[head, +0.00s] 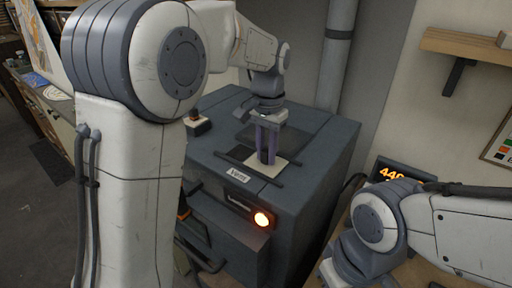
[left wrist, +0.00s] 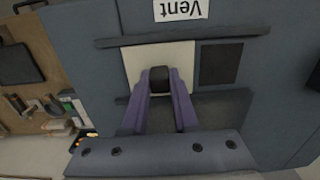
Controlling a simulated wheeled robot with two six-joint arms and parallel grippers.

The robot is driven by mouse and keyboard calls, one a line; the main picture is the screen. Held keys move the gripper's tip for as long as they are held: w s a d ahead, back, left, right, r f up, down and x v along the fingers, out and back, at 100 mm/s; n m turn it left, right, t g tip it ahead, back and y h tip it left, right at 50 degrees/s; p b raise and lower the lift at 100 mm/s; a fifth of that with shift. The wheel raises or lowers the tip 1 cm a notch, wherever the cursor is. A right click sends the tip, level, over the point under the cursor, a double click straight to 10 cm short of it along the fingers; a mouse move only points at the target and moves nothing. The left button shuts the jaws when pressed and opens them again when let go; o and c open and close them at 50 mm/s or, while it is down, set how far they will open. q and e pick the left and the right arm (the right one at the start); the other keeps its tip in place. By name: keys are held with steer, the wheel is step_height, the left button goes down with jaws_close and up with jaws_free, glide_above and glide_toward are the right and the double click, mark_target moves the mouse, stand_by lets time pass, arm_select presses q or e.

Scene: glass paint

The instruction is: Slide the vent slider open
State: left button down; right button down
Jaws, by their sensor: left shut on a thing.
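The vent slider is a cream plate (head: 270,172) between two dark rails on top of the grey-blue kiln (head: 222,117). My left gripper (head: 266,158) points down over it, its two purple fingers shut on the plate's dark knob (left wrist: 160,76). The left wrist view shows the cream plate (left wrist: 140,58) behind and beside the fingers. A dark square opening (left wrist: 219,64) shows uncovered beside the plate; it lies left of the plate in the head view. My right gripper is not in view; only its arm shows at the lower right.
A "Vent" label (head: 238,175) is on the kiln's top near the front rail (head: 249,168). A lit orange lamp (head: 262,219) glows on the kiln's front. A display (head: 392,173) and a wall shelf (head: 465,47) are at the right. A vertical pipe (head: 336,55) rises behind the kiln.

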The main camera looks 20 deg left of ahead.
arm_select(q)
steer(key=shift+d+r, duration=0.1)
steer(key=shift+d, duration=0.1)
steer(key=c, duration=0.7)
jaws_free()
steer(key=shift+d, duration=0.15)
step_height(320, 180, up, 10)
steer(key=shift+r, duration=0.2)
